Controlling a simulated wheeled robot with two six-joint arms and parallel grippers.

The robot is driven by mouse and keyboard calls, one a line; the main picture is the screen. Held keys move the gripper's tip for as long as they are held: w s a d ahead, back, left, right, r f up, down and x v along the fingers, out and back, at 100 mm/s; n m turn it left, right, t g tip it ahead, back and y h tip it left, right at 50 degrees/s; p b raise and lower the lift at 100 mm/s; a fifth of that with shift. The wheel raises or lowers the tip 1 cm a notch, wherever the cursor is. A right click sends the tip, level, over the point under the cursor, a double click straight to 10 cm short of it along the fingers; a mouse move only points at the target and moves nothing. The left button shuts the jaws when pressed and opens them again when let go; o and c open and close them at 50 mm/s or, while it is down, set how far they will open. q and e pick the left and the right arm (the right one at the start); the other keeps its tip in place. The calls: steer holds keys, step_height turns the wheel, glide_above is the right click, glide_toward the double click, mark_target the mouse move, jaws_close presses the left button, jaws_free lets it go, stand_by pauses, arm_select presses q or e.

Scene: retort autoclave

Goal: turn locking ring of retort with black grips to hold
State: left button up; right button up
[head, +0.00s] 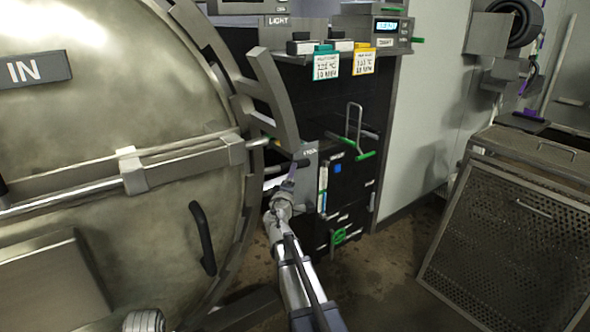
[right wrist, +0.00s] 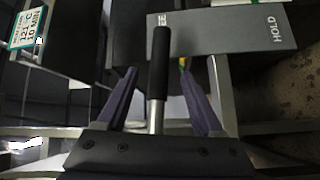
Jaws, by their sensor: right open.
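The round metal retort door (head: 100,110) fills the left of the head view, with the locking ring (head: 235,215) and its lugs around its edge. A curved black grip (head: 203,240) shows at the door's lower right. My right gripper (head: 287,180) is beside the ring's right edge, near a grey plate (head: 308,160). In the right wrist view, a black grip (right wrist: 159,62) on a metal rod stands between the open purple fingers (right wrist: 158,88), with gaps on both sides. The grey plate also shows there, marked HOLD (right wrist: 235,30). My left gripper is not in view.
A dark control cabinet (head: 350,110) with hanging tags and a display stands behind my right gripper. A perforated metal basket (head: 510,235) is at the right. Floor (head: 390,270) is clear between them.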

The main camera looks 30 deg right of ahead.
steer(key=x, duration=0.7)
steer(key=shift+w+d, duration=0.2)
steer(key=shift+d, duration=0.1)
steer(key=c, duration=1.1)
jaws_close()
steer(key=shift+a+f, duration=0.1)
